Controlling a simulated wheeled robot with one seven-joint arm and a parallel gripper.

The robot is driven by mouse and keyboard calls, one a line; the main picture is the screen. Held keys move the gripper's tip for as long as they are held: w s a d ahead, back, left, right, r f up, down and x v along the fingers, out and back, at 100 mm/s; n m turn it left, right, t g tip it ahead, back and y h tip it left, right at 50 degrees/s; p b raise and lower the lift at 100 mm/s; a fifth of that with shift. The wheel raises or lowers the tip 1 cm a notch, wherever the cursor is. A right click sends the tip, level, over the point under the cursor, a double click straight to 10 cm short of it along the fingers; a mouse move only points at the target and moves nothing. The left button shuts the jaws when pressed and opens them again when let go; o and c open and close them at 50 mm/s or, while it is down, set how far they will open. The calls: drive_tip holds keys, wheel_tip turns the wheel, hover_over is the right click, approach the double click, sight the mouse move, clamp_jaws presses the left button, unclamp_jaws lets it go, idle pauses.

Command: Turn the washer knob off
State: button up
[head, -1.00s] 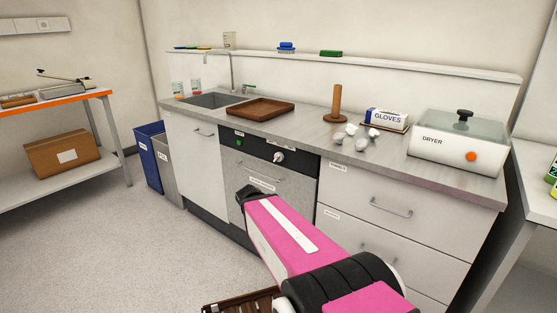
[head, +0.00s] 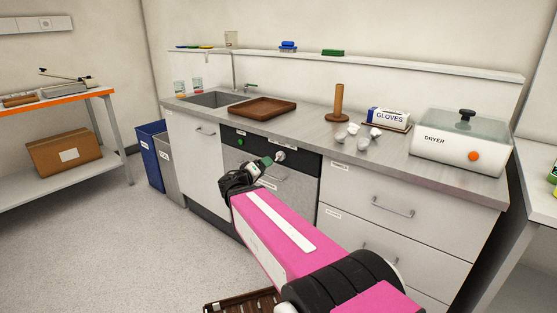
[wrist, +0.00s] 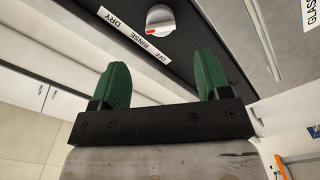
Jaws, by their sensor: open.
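The washer knob (head: 280,156) is a round white dial on the black panel (head: 256,149) of the washer under the counter. In the wrist view the knob (wrist: 160,19) has a red mark at its lower left, and labels (wrist: 135,37) read DRY, RINSE and OFF. The mark appears turned toward the RINSE and OFF end of the label; the exact setting I cannot tell. My gripper (head: 267,162) is just left of and below the knob. In the wrist view its green fingers (wrist: 162,80) are apart and empty, with the knob beyond their tips, not touching.
A green light (head: 240,141) sits on the panel's left. The washer's handle lies below the panel, partly behind my arm. Above, the counter holds a brown tray (head: 262,108), white pieces, a gloves box (head: 388,118) and a dryer (head: 460,145).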

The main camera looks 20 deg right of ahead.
sight(278, 159)
drive_tip(key=x, duration=0.9)
drive_tip(key=shift+w+d, duration=0.2)
drive_tip(key=shift+d, duration=0.15)
drive_tip(key=shift+c, duration=0.3)
drive_tip(key=c, duration=0.9)
